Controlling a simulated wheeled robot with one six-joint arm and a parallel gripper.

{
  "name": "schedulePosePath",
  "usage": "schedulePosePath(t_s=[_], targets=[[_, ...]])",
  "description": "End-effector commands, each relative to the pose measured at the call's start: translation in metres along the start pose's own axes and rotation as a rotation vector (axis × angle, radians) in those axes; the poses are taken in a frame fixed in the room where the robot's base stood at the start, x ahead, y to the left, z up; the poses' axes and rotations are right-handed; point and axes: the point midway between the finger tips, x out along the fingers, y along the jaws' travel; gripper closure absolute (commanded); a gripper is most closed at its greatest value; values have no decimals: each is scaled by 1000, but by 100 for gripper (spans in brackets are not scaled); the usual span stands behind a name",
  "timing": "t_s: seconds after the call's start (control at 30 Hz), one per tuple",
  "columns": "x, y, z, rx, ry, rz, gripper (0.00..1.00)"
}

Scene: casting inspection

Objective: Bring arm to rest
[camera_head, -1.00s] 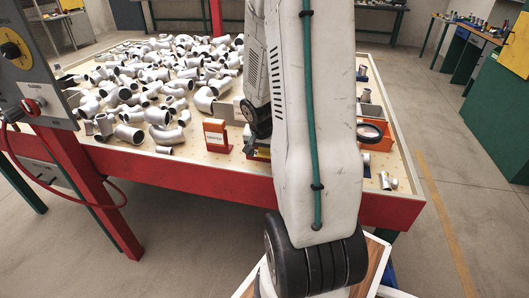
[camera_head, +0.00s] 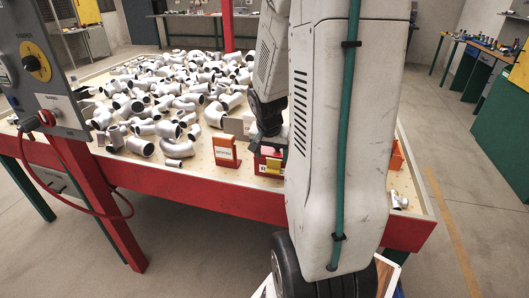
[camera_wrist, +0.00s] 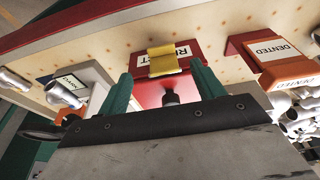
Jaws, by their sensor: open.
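My gripper (camera_wrist: 164,82) shows in the wrist view with its two green fingers spread apart and nothing visible held between them. Beyond and between the fingertips is a red box (camera_wrist: 190,92) with a white label that seems to read REJECT and a yellow piece over its edge. In the head view my arm's large white link fills the middle right, and my gripper hangs low behind its left edge, over the red box (camera_head: 270,174), partly hidden. I cannot tell the exact gap between fingertips and box.
An orange DENTED holder (camera_wrist: 284,70) stands beside the red box; it also shows in the head view (camera_head: 226,152). Many grey pipe elbows (camera_head: 178,103) cover the red-edged table (camera_head: 190,190). A control panel (camera_head: 40,65) with a red cable stands left. Small fittings (camera_head: 399,201) lie at the right corner.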

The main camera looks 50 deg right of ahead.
Motion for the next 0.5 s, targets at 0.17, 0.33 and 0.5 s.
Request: schedulePosePath(t_s=[0.17, 0.33, 0.5], targets=[[0, 0, 0, 0, 0, 0, 33], [0, 0, 0, -10, 0, 1, 33], [0, 15, 22, -119, -100, 61, 33]])
